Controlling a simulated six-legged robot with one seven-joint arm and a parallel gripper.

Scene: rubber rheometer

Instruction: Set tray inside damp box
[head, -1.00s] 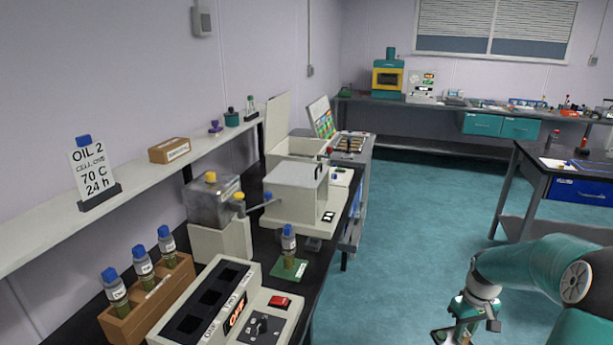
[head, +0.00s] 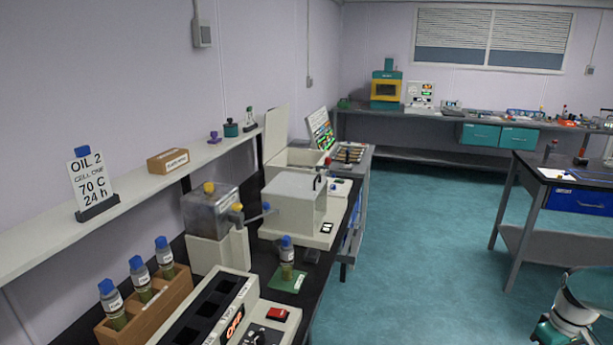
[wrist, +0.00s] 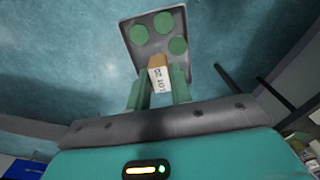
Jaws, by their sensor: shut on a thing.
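The grey tray (wrist: 152,48) shows in the wrist view with three green discs (wrist: 178,46) on it. My gripper (wrist: 158,84) is shut on the tray at a tan block with a white lettered label (wrist: 159,77), between its two green fingers. The tray is held over the teal floor. In the head view my wrist is at the lower right edge, and the tray is out of view. A pale open-topped box (head: 292,158) with a raised lid stands on the left bench; I cannot tell whether it is the damp box.
The left black bench holds a vial rack (head: 150,308), a control unit (head: 215,305) and a white machine (head: 293,205). A dark table (head: 565,178) with a blue drawer stands at right. The teal floor (head: 420,240) between them is clear.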

